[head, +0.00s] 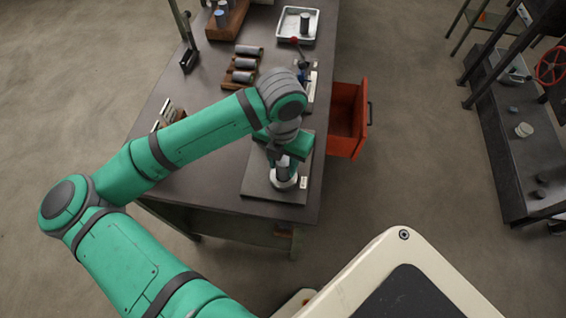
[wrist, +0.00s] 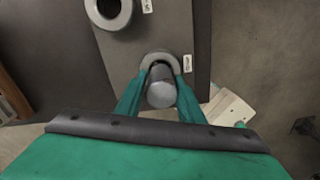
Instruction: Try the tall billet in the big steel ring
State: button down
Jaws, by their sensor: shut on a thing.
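My gripper (head: 284,158) is shut on an upright grey billet (head: 282,172). The wrist view shows the billet's round top (wrist: 161,95) between the two green fingers. The billet's lower end is over or inside the opening of a pale steel ring (head: 285,185); how deep it sits I cannot tell. In the wrist view this ring (wrist: 160,56) lies around the billet's foot, partly hidden. A second steel ring (wrist: 108,13) with an open, empty hole lies farther along the same plate (wrist: 125,58). It looks at least as wide. My arm hides it in the head view.
The plate lies on a dark workbench (head: 205,180), near its front edge. A wooden rack (head: 243,65) holds several dark billets, and a white tray (head: 298,24) holds another. An open red drawer (head: 345,120) juts out right. Dark shelving (head: 510,150) stands farther right.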

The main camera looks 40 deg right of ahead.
aim_at(283, 160)
jog(key=shift+f, duration=0.35)
dwell(4.2)
jog(key=shift+r, duration=2.1)
